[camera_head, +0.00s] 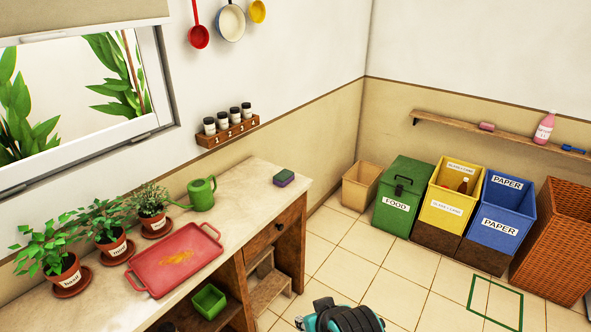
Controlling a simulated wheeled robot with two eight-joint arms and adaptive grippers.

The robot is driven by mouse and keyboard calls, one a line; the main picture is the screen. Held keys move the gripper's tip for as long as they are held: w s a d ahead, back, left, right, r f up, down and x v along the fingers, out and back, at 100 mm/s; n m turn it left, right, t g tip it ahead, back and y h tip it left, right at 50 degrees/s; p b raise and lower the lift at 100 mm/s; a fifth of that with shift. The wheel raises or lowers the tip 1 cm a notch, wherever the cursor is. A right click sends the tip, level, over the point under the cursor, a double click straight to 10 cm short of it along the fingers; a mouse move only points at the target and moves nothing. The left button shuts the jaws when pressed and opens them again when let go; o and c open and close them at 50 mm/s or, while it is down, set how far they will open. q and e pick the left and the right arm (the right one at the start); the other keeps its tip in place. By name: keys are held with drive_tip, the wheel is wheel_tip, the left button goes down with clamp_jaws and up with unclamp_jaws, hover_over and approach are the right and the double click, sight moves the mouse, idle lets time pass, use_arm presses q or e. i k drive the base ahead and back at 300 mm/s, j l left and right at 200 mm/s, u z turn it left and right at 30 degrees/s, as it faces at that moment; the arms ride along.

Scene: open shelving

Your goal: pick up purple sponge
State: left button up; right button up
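The purple sponge (284,178) lies on the worktop near its far right end, close to the back wall. It has a dark green top layer over a purple body. Nothing touches it from above, and it stands apart from the green watering can (202,193) to its left.
The worktop (243,204) also holds a red tray (174,259) with a yellow-orange stain and several potted herbs along the wall. A spice rack (228,131) hangs above. Bins, including the green food bin (402,197), stand right; tiled floor between is mostly clear.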

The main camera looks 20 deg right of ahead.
sight(282, 179)
drive_tip(key=i+l, duration=0.15)
drive_tip(key=l, duration=0.2)
drive_tip(key=i+l+u, duration=0.1)
drive_tip(key=l, duration=0.2)
drive_tip(key=i+l, duration=0.2)
drive_tip(key=l, duration=0.15)
drive_tip(key=i+l+u, duration=0.1)
drive_tip(key=l, duration=0.25)
drive_tip(key=i+l, duration=0.15)
drive_tip(key=l, duration=0.2)
drive_tip(key=i+l+u, duration=0.1)
drive_tip(key=l, duration=0.25)
